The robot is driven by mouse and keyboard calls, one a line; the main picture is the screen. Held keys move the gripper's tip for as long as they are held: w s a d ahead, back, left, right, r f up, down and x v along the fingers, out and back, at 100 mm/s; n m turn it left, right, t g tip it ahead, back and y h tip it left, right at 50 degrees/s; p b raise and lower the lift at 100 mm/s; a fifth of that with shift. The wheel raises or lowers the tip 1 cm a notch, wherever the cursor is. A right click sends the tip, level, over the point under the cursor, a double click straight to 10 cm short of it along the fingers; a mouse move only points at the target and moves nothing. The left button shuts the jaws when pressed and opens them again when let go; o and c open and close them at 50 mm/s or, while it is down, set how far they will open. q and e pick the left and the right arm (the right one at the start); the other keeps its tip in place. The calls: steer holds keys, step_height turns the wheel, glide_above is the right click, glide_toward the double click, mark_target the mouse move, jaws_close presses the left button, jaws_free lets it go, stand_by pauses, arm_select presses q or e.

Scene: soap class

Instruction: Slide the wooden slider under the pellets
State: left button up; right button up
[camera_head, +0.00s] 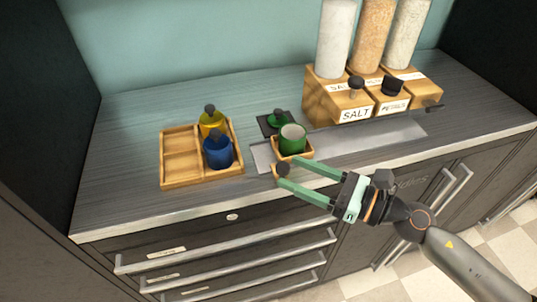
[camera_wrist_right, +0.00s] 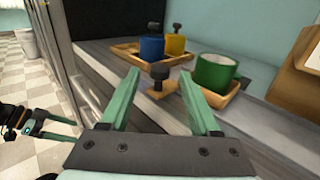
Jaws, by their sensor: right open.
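The wooden slider (camera_head: 306,156) is a small square tray with a dark knob (camera_head: 283,169) on its front tab. It sits on the metal strip on the counter and holds a green cup (camera_head: 292,138). The cup also shows in the wrist view (camera_wrist_right: 214,73). My right gripper (camera_head: 286,172) is open, its fingertips on either side of the knob (camera_wrist_right: 160,73); contact cannot be told. The dispensers stand right of the slider; their labels are partly unreadable, so I cannot tell which holds pellets. My left gripper (camera_wrist_right: 74,131) shows open and empty at the wrist view's left edge.
A wooden tray (camera_head: 180,183) left of the slider holds a blue jar (camera_head: 218,152) and a yellow jar (camera_head: 211,122). A green-knobbed item (camera_head: 276,119) lies behind the slider. The metal strip (camera_head: 370,138) is clear to the right, before the dispenser blocks (camera_head: 318,98).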

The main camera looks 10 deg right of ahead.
mark_target(276, 175)
steer(key=p+x, duration=0.2)
steer(key=x, duration=0.3)
steer(key=shift+r, duration=0.15)
steer(key=shift+p+x, duration=0.35)
steer(key=shift+x, duration=0.5)
arm_select(q)
steer(key=shift+s+a+r, duration=0.2)
steer(key=shift+a+r, duration=0.05)
steer(key=shift+r, duration=0.35)
steer(key=shift+s+a+r, duration=0.15)
steer(key=shift+a+r, duration=0.1)
steer(key=shift+r, duration=0.3)
steer(key=shift+w, duration=0.1)
arm_select(e)
jaws_close()
